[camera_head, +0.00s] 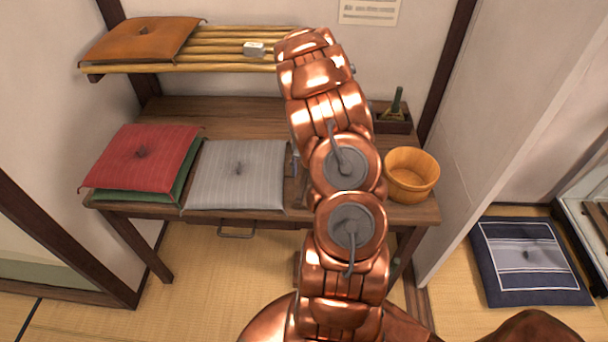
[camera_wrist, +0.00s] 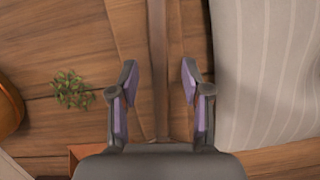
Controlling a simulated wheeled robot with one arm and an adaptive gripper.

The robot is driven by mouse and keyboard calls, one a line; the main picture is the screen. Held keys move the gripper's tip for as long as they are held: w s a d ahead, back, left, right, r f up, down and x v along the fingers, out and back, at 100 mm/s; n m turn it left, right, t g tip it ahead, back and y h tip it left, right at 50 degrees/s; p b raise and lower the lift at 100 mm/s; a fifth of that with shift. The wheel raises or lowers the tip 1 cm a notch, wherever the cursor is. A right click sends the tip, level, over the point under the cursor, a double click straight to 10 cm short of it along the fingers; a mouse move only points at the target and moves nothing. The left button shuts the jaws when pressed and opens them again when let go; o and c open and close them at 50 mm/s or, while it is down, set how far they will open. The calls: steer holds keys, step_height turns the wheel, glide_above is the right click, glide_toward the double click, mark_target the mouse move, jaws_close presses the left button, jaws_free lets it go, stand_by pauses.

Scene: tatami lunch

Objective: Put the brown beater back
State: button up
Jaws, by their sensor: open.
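In the wrist view, a long narrow brown strip (camera_wrist: 158,60) runs up the picture between the two fingers of my gripper (camera_wrist: 157,80). It looks like the handle of the brown beater, but I cannot see its head or be sure. The fingers stand apart, one on each side of the strip, with a gap to both sides. I cannot tell how far the fingers are above it. In the head view my copper arm hides the gripper and most of this spot on the wooden desk (camera_head: 240,112).
A grey striped cushion (camera_wrist: 270,70) lies close on the wrist view's right; a green sprig (camera_wrist: 72,90) is on its left. A wooden bucket (camera_head: 412,176), a dark box (camera_head: 392,125) and a red cushion (camera_head: 145,155) are on the desk. A bamboo shelf (camera_head: 225,48) hangs above.

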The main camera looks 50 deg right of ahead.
steer(key=v, duration=1)
steer(key=s+a+r+n+h, duration=0.1)
steer(key=s+a+r, duration=0.1)
steer(key=a+r, duration=0.35)
steer(key=s+a+r+n, duration=0.2)
steer(key=a, duration=0.6)
steer(key=s+a+r+n+h, duration=0.1)
steer(key=s+a+r, duration=0.1)
steer(key=a+r, duration=0.35)
steer(key=s+a+n, duration=0.7)
steer(key=s+a, duration=1)
steer(key=shift+s+n, duration=0.3)
steer(key=shift+s, duration=0.1)
steer(key=shift+a+f, duration=0.1)
